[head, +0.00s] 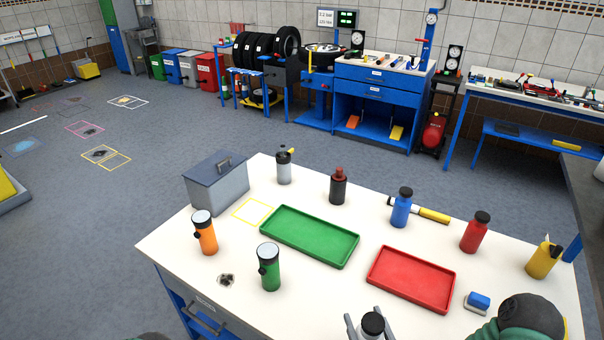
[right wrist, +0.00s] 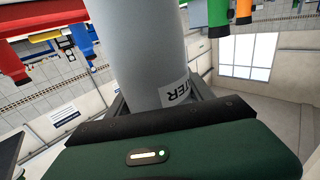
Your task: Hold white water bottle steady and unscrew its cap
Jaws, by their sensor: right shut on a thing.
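The white water bottle shows in the head view as a black cap (head: 372,323) at the bottom edge, with its body cut off below. In the right wrist view its pale grey-white body (right wrist: 145,45) fills the middle, with part of a label ending in "TER". My right gripper (head: 364,314) is shut on this bottle, with a finger on either side of it. The gripper's dark fingers also show in the right wrist view (right wrist: 158,98). The cap is on the bottle. My left gripper is not in view.
The white table holds a green tray (head: 310,259), red tray (head: 412,304), grey box (head: 217,190), orange flashlight (head: 206,237), green flashlight (head: 269,270), and blue (head: 401,212), red (head: 475,236), yellow (head: 542,262) and brown (head: 338,190) bottles. Another grey bottle (head: 284,170) stands at the back.

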